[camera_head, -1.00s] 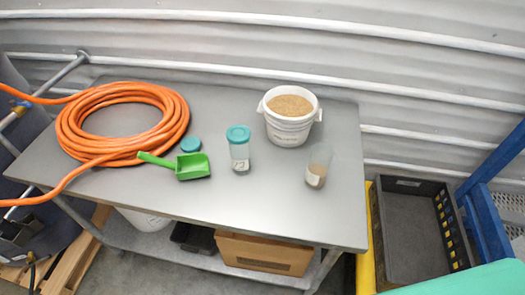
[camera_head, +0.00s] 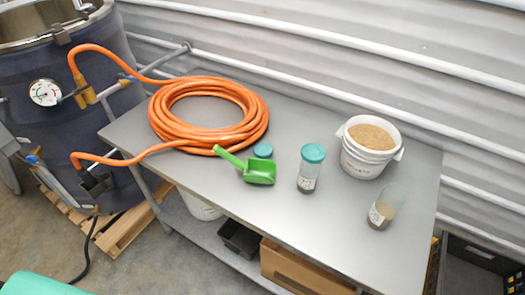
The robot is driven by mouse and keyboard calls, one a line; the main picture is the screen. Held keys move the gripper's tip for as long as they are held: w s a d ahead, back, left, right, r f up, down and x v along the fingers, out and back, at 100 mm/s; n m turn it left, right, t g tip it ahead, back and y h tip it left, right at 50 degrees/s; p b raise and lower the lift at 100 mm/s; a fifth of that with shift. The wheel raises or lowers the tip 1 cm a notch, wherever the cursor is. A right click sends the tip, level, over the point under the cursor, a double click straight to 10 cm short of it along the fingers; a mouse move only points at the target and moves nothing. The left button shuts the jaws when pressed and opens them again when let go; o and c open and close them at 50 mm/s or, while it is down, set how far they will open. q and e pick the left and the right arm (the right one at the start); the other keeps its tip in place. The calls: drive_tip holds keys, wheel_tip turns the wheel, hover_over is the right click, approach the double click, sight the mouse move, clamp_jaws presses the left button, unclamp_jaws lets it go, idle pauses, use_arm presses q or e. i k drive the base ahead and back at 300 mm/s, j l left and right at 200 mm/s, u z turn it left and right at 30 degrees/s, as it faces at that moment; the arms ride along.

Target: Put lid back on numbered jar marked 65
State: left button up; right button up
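A clear jar (camera_head: 308,176) with a teal lid on it stands upright on the grey table; its label is too small to read surely now. To its right, an open clear jar (camera_head: 385,207) holds some brown material and has a white label whose number I cannot read. A loose teal lid (camera_head: 263,150) lies flat on the table, just behind the green scoop (camera_head: 260,171) and left of the lidded jar. Neither of my grippers shows in the head view.
A coiled orange hose (camera_head: 208,112) covers the table's left part and runs to a dark drum (camera_head: 75,110) with a gauge. A white bucket (camera_head: 368,152) of tan substrate stands at the back right. The table's (camera_head: 335,235) front middle is clear. A cardboard box (camera_head: 300,268) sits on the shelf below.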

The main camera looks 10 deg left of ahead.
sight(392, 198)
drive_tip(key=j+z, duration=0.4)
drive_tip(key=j, duration=0.15)
drive_tip(key=j+z, duration=0.35)
drive_tip(key=j, duration=0.2)
drive_tip(key=j+z, duration=0.4)
drive_tip(key=j, duration=0.15)
